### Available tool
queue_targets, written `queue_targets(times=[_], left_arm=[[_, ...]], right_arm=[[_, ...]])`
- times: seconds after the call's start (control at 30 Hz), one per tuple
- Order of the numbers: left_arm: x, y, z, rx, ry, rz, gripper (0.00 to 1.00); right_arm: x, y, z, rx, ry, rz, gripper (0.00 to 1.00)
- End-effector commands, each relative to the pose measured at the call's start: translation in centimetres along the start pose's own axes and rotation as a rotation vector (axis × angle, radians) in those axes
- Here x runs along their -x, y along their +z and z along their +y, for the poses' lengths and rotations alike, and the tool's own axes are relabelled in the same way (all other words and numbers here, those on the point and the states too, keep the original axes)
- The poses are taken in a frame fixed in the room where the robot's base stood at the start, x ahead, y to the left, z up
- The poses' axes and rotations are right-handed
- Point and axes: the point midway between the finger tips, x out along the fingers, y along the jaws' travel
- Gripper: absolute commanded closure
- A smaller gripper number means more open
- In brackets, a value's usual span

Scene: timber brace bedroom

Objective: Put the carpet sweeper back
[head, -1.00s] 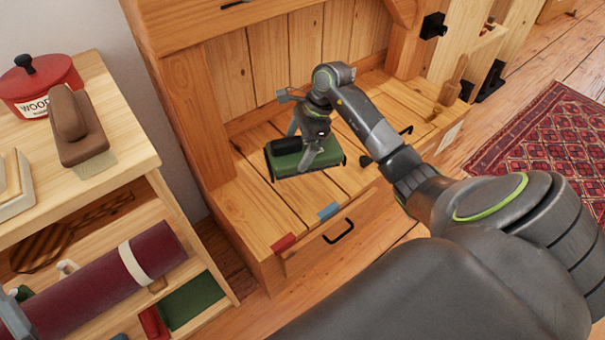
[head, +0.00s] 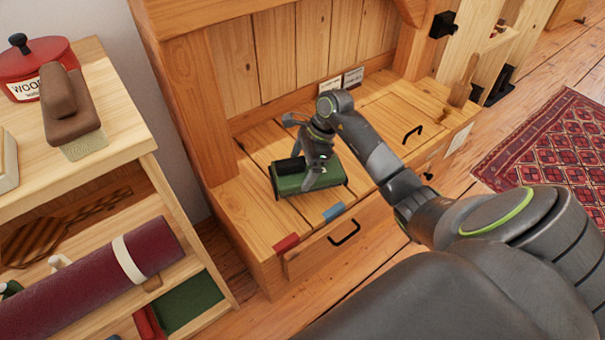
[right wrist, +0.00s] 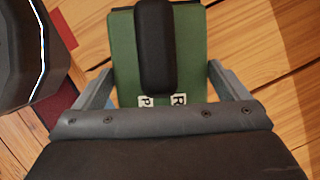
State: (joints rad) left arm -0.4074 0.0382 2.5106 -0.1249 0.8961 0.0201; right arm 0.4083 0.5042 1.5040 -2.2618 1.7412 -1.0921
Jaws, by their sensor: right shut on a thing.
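The carpet sweeper (head: 310,183) is a green box with a black handle grip on top. It is at the left part of the wooden bench top (head: 235,207), near the red and blue tags. My right gripper (head: 318,168) is shut on it from above. In the right wrist view the green sweeper (right wrist: 190,62) lies between the two grey fingers, with its black grip and small white letter tiles. I cannot tell whether its underside touches the bench. My left gripper is not in view.
A red tag (head: 286,243) and a blue tag (head: 333,211) lie at the bench's front edge, above a drawer handle (head: 344,232). Two cards (head: 353,77) stand at the bench's back. A shelf at left holds a maroon roll (head: 90,275), a brush (head: 70,110) and a red pot (head: 38,72).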

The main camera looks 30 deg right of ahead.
Motion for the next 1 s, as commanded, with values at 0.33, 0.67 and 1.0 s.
queue_targets(times=[0.33,0.67,1.0], left_arm=[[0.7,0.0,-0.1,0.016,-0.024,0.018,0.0],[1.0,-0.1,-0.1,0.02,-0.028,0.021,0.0],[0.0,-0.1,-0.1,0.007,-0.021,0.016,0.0]], right_arm=[[-2.5,-1.0,0.0,0.002,-0.001,-0.001,0.27],[-2.7,-1.1,0.0,0.0,0.001,0.0,0.0],[-0.8,-1.0,-0.1,0.001,-0.002,0.002,0.0]])
